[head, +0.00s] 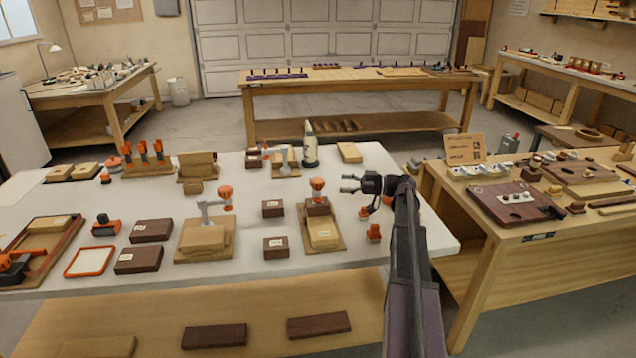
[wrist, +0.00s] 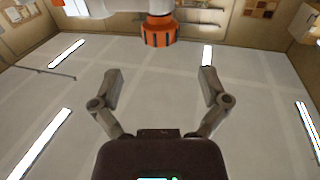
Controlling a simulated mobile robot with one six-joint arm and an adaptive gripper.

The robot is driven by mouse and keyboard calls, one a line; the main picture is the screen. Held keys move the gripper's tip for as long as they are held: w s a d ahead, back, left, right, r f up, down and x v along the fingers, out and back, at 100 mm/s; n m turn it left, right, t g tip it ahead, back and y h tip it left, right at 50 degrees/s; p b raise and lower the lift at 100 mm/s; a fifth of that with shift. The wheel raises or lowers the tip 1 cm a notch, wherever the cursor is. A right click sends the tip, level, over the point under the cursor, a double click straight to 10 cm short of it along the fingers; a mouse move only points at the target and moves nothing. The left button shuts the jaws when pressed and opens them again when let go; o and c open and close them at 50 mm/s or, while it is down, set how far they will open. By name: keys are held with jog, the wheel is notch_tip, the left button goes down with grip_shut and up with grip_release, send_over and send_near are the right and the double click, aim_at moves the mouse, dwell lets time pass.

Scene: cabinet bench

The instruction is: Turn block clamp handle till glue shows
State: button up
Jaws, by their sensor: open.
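A clamp with an orange ridged handle (head: 317,184) stands over a dark block (head: 318,206) on a light wooden board (head: 324,239) with a white label. My gripper (head: 346,184) is just right of the handle, roughly level with it, pointing left, open and empty. In the wrist view, an orange ridged knob (wrist: 158,31) under a pale grey arm shows at the top, beyond my open gripper (wrist: 161,76). The fingers are spread and do not touch it. I cannot make out any glue at the block's joint.
A second grey clamp (head: 211,208) with an orange knob stands on a wooden block to the left. Dark blocks (head: 275,247) lie between them. Small orange pieces (head: 373,232) are near my arm. A white bottle (head: 310,145) stands behind. A side bench (head: 545,235) is at right.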

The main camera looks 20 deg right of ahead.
aim_at(317, 179)
jog(key=x, duration=0.8)
jog(key=shift+a, duration=0.1)
jog(key=c, duration=1.2)
jog(key=shift+o, duration=0.2)
